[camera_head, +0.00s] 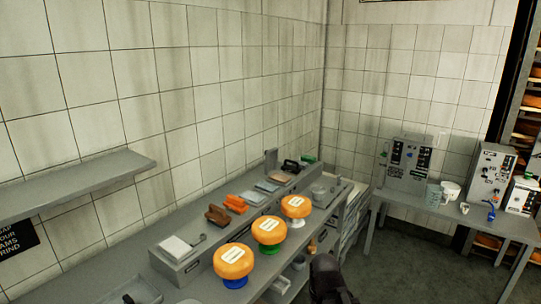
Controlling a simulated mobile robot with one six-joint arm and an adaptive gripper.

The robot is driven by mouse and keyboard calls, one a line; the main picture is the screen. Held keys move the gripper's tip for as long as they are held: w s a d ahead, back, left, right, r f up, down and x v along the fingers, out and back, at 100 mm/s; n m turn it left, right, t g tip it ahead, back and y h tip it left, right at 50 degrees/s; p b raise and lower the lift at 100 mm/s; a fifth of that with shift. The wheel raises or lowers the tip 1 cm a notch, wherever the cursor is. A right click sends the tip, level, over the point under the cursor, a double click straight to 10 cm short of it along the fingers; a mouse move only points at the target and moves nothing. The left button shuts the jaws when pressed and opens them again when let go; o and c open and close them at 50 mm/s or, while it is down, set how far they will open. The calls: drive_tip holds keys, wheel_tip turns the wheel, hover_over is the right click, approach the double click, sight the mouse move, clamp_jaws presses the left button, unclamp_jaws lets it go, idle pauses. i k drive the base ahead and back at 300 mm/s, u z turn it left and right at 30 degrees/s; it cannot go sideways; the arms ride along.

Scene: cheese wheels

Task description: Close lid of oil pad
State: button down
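I cannot clearly tell which thing is the oil pad. Small flat grey boxes (267,187) lie on the raised grey shelf along the wall. An upright grey plate (271,158), possibly an open lid, stands at the shelf's far end. The details are too small to tell. A dark shape at the bottom, apparently my gripper (325,267), is in front of the counter's right edge, well short of these boxes. Its fingers cannot be made out, and I see nothing held.
Three orange cheese wheels stand on blue (233,264), green (269,231) and white (296,207) stands along the counter. Brown (217,214) and orange (236,203) brushes and a white pad (175,247) are on the shelf. A side table (400,199) with machines is at right; floor between is clear.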

sight(272, 154)
drive_tip(key=k, duration=0.75)
drive_tip(key=z, duration=0.5)
drive_tip(key=i, duration=2.2)
drive_tip(key=u, duration=0.45)
